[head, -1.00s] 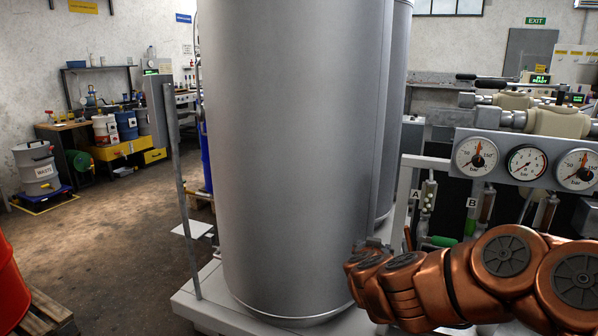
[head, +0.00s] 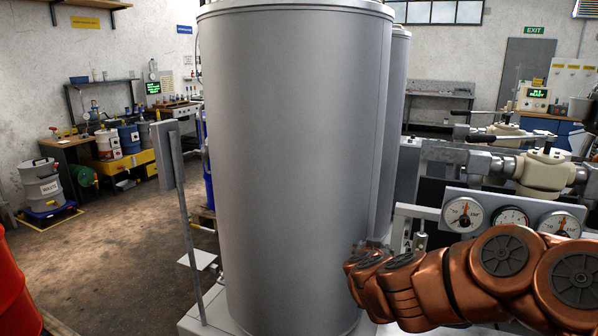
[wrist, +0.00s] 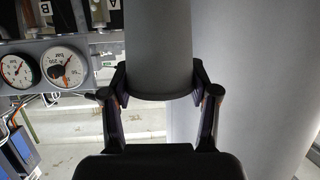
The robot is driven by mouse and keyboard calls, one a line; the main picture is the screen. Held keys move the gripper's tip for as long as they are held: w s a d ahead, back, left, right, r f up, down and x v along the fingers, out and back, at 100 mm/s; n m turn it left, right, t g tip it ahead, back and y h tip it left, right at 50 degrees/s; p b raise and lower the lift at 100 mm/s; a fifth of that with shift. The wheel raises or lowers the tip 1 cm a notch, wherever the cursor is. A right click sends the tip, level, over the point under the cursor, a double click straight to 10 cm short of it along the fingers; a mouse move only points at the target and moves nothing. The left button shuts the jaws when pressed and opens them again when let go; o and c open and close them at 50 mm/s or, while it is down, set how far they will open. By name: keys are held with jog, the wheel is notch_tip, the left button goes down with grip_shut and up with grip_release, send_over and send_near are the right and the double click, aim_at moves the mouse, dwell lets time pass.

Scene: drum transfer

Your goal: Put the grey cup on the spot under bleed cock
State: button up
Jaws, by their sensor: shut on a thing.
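My gripper (wrist: 160,88) is shut on the grey cup (wrist: 158,45), a smooth grey cylinder held between the two dark fingers in the wrist view. Its far end runs out of the top of that picture. In the head view my copper arm reaches in from the right, and the cup and fingers cannot be made out at its end, beside the large silver tank (head: 295,170). I cannot pick out the bleed cock or the spot under it in either view.
A panel of round gauges (head: 510,216) and valves with cream bodies (head: 545,172) stand right of the tank. A grey post (head: 185,215) with a small plate stands left of it. A red drum (head: 15,285) is at the far left; floor between is clear.

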notch_tip(320, 180, up, 5)
jog(key=p, duration=0.3)
jog(key=shift+p, duration=0.35)
